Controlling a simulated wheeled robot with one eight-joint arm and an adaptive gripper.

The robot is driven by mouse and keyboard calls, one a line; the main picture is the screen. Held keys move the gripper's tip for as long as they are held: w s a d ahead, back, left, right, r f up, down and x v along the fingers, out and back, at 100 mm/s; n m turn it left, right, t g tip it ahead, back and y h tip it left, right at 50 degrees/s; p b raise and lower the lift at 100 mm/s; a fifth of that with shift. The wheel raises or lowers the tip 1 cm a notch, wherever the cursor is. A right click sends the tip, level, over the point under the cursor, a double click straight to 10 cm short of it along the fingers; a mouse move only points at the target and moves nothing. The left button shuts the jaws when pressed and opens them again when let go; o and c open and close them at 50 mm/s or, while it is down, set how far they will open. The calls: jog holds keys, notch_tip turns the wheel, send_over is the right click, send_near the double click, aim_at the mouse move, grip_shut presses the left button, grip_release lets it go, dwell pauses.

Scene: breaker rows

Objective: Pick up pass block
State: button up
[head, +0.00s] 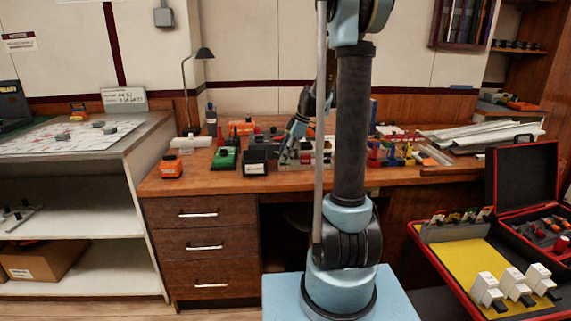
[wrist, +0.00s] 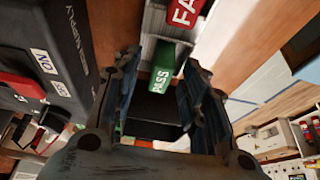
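The pass block is a green block (wrist: 163,72) with white "PASS" lettering, in the upper middle of the wrist view. It shows between and just past the tips of my gripper (wrist: 162,72), with gaps on both sides. The gripper is open and holds nothing. A red block (wrist: 186,10) lettered "FA", cut off by the frame edge, is just beyond the green one. In the head view my gripper (head: 290,152) hangs low over the wooden bench (head: 215,184). I cannot pick out the pass block for certain there.
A dark box (wrist: 45,45) with a red switch and "ON" and "SUPPLY" labels is close on the left in the wrist view. In the head view, small devices crowd the bench, including an orange one (head: 171,167). An open red-edged case (head: 470,262) stands at right.

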grip_shut()
